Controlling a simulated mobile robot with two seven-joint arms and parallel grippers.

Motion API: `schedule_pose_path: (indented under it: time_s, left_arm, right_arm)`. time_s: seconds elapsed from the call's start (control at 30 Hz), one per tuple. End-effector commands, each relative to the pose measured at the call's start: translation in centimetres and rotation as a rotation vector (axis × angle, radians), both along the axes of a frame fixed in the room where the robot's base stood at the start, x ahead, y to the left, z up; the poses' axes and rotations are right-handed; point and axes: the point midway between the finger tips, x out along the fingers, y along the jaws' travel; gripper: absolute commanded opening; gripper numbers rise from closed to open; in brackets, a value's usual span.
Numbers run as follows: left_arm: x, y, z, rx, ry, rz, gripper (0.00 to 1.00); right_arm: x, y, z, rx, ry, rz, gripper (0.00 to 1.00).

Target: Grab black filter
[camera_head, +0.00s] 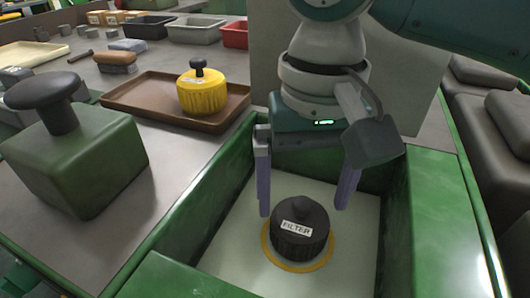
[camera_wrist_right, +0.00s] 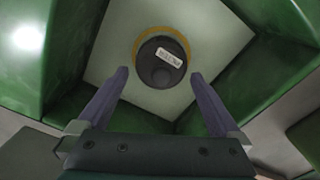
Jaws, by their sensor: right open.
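The black filter (camera_head: 300,232) stands upright on a yellow ring (camera_head: 284,265) on the pale floor of a green box. It is round with a knob on top and a white label reading "FILTER". In the right wrist view the filter (camera_wrist_right: 161,64) shows beyond the fingertips, between their lines. My right gripper (camera_head: 304,210) is open and empty, pointing down inside the box above the filter, with one finger to each side. In the right wrist view the gripper (camera_wrist_right: 159,76) shows its two purple fingers spread apart, not touching the filter. My left gripper is not in view.
Green walls (camera_head: 432,225) surround the filter closely. On the table to the left stand a brown tray (camera_head: 135,108) with a yellow knobbed cap (camera_head: 203,94) and a green block with a dark knob (camera_head: 80,160). Bins (camera_head: 195,30) line the back.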

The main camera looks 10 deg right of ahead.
Motion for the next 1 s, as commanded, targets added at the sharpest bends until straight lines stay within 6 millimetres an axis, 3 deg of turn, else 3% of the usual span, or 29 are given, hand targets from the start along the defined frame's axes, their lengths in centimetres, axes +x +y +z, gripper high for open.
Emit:
schedule_pose_path:
  time_s: [0.33,0.63,1.0]
  left_arm:
    - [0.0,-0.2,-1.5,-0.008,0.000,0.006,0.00]
    - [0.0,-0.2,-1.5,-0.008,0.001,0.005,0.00]
    - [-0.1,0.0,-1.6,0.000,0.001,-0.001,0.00]
  right_arm:
    - [-0.2,0.2,-4.9,-0.001,0.000,0.001,1.00]
    - [-0.2,0.2,-5.4,0.000,-0.002,0.003,1.00]
    - [-0.2,0.2,-5.4,0.000,-0.002,0.002,0.59]
